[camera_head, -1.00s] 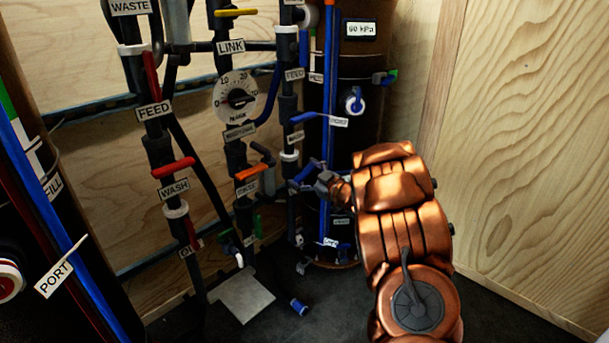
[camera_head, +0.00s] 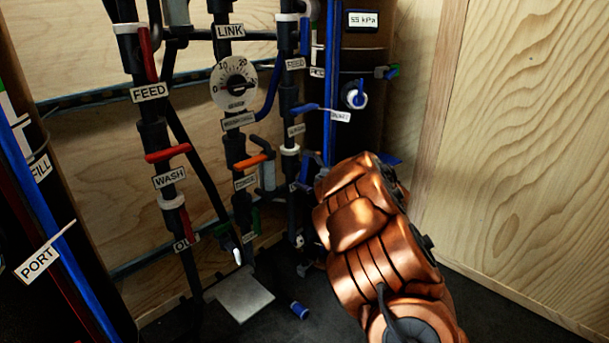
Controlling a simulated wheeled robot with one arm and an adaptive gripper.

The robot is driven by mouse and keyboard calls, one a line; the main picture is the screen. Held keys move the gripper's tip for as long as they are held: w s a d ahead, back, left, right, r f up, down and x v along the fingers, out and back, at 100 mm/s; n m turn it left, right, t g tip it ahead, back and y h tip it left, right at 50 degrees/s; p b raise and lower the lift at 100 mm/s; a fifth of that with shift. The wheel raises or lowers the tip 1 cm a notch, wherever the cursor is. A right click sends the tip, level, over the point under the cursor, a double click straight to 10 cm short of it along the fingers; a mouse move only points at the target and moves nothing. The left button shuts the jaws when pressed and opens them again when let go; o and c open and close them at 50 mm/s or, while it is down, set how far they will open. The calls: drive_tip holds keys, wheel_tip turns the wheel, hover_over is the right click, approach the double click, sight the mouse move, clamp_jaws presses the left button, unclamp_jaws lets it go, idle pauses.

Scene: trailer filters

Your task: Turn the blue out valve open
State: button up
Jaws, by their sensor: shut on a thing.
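My copper arm reaches in from the lower right, and its wrist covers the valve in front of it. Only a sliver of my gripper (camera_head: 322,173) shows at the wrist's upper left edge; its fingers are mostly hidden. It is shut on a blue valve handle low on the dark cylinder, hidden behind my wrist. A blue flat piece (camera_head: 390,158) shows just right of my wrist; I cannot tell whether it belongs to that valve. No "out" label on it can be read.
The dark cylinder (camera_head: 362,65) carries a display (camera_head: 363,19) reading 55 kPa. Labelled pipes with red and orange handles stand left. A blue-capped piece (camera_head: 299,310) lies on the floor. A wooden wall (camera_head: 520,130) bounds the right.

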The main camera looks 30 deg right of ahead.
drive_tip(key=shift+f+n+b, duration=0.15)
drive_tip(key=shift+n+b, duration=0.7)
drive_tip(key=shift+n, duration=0.65)
drive_tip(key=o, duration=0.8)
drive_tip(key=shift+s, duration=0.1)
drive_tip(key=v, duration=1.2)
